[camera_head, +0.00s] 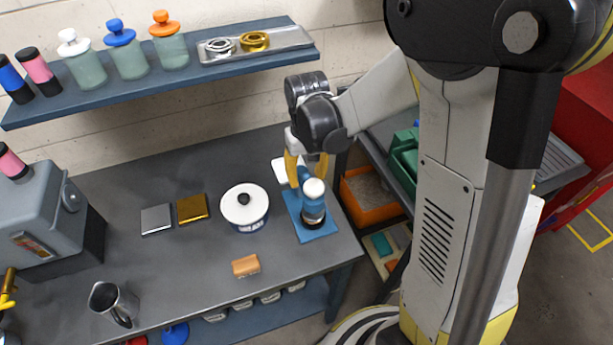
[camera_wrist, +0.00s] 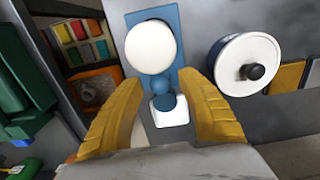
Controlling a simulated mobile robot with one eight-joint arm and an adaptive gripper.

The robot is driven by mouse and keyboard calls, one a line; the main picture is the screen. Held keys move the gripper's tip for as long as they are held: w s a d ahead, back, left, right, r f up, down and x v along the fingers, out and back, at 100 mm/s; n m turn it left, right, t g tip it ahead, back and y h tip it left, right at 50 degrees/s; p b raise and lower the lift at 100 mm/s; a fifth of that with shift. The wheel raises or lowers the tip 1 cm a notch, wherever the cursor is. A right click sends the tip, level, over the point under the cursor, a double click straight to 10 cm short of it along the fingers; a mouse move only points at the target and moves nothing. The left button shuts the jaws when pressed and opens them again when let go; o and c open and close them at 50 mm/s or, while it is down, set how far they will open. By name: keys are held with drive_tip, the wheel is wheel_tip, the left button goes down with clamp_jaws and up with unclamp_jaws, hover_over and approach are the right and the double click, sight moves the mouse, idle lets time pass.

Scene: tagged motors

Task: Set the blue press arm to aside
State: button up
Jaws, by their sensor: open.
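The blue press stands on a blue base plate (camera_head: 323,229) near the right end of the grey table. Its blue press arm (camera_head: 312,207) carries a round white knob (camera_head: 314,187). In the wrist view the white knob (camera_wrist: 151,46) is large, with a blue ball-shaped part (camera_wrist: 158,85) and a white block (camera_wrist: 171,110) below it. My gripper (camera_head: 306,178) has yellow fingers and is just above and behind the press. In the wrist view my open gripper (camera_wrist: 160,88) has its fingers on both sides of the blue part. I cannot tell whether they touch it.
A white-lidded pot (camera_head: 245,205) stands left of the press. An orange block (camera_head: 246,265) lies in front, and a metal pitcher (camera_head: 113,302) stands front left. An orange bin (camera_head: 370,200) is beyond the table's right edge. A shelf (camera_head: 150,85) runs above the back.

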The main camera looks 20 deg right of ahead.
clamp_jaws()
drive_tip(key=w+d+n+b, duration=0.1)
drive_tip(key=w+d+n, duration=0.1)
drive_tip(key=n, duration=0.7)
drive_tip(key=w+d+n+b, duration=0.1)
drive_tip(key=w+d+n, duration=0.1)
drive_tip(key=n, duration=0.6)
drive_tip(key=shift+w+d+n, duration=0.25)
drive_tip(key=shift+n, duration=0.15)
idle(0.4)
